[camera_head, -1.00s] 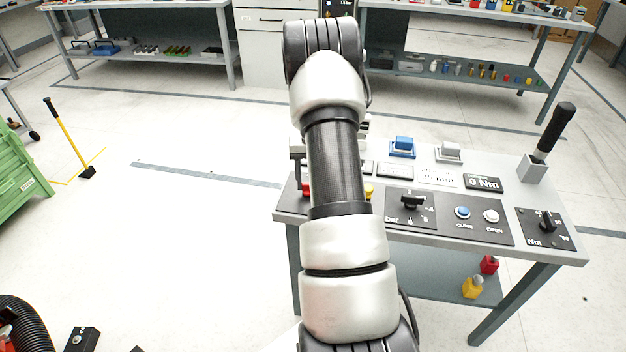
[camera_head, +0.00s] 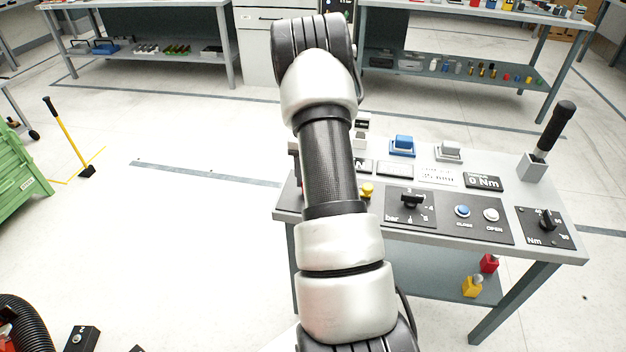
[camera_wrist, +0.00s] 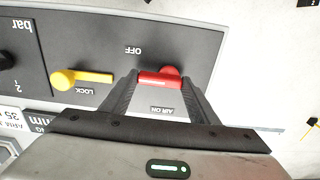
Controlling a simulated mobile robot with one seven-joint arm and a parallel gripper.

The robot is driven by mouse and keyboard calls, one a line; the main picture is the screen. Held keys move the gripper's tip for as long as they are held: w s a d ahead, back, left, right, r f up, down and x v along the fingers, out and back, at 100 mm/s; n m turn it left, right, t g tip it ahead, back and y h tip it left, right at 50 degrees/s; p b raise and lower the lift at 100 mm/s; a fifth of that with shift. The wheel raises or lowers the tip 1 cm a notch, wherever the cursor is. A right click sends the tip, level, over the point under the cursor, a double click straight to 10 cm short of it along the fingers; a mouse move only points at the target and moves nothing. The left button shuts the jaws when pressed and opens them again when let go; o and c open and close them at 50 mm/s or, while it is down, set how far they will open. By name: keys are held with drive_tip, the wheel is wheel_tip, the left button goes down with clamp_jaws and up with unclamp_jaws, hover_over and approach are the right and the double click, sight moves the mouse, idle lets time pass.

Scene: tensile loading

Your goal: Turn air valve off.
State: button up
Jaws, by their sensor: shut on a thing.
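The red air valve lever (camera_wrist: 158,78) sits on a dark panel (camera_wrist: 200,48) in the wrist view, between the upside-down labels OFF and AIR ON. The lever lies roughly sideways in this view. My gripper (camera_wrist: 157,82) is shut on the red lever, one finger on each side of it. In the head view my own arm hides the gripper and the red lever.
A yellow lever (camera_wrist: 80,78) marked LOCK sits close to the left of the red one; it also shows in the head view (camera_head: 367,191). A black bar knob (camera_head: 410,200) and blue and white buttons are farther right on the bench (camera_head: 400,233).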

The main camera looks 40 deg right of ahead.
drive_tip(key=o, duration=1)
drive_tip(key=shift+o, duration=0.2)
wheel_tip(320, 180, up, 18)
drive_tip(key=p, duration=0.2)
drive_tip(key=shift+f, duration=0.25)
